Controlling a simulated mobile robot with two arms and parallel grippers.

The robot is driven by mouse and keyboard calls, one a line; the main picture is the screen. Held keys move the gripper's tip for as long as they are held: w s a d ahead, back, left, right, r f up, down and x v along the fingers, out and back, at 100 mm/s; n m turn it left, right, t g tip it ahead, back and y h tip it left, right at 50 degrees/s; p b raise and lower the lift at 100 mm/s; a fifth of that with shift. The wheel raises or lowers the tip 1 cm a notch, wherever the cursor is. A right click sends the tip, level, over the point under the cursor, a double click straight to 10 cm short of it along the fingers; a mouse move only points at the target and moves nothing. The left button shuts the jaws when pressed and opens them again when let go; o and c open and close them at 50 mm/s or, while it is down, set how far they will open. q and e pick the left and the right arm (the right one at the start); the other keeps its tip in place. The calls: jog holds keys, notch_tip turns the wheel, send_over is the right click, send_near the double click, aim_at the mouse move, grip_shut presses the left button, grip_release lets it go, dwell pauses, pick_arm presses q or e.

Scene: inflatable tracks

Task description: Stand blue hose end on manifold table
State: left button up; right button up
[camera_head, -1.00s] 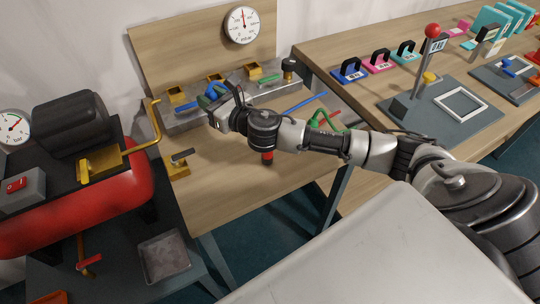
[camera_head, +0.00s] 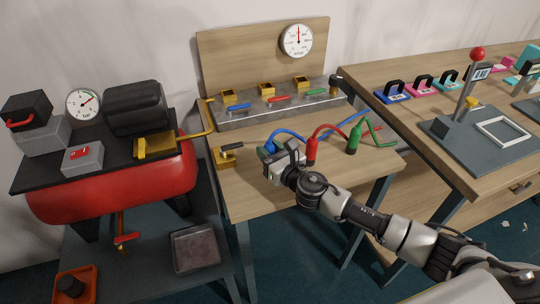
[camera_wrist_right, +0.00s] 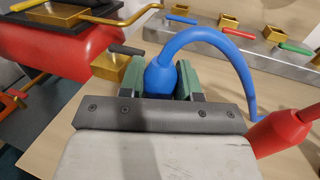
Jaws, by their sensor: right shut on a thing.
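The blue hose (camera_head: 290,134) arches over the manifold table (camera_head: 262,194). Its thick blue end (camera_wrist_right: 160,79) sits between the green finger pads of my right gripper (camera_wrist_right: 163,70) in the wrist view. In the head view my right gripper (camera_head: 267,149) is shut on it, low over the table in front of the metal manifold (camera_head: 275,111). The end looks about upright; its underside is hidden, so I cannot tell whether it touches the tabletop. My left gripper is not in view.
A red hose end (camera_head: 311,151) and a green hose end (camera_head: 353,140) stand upright right of my gripper. A brass valve with a dark lever (camera_head: 226,157) is close on the left. The front of the table is clear. A red tank (camera_head: 110,185) stands left.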

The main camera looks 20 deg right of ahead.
jog(key=shift+f, duration=0.35)
jog(key=shift+f, duration=0.15)
jog(key=o, duration=1)
jog(key=shift+c, duration=0.2)
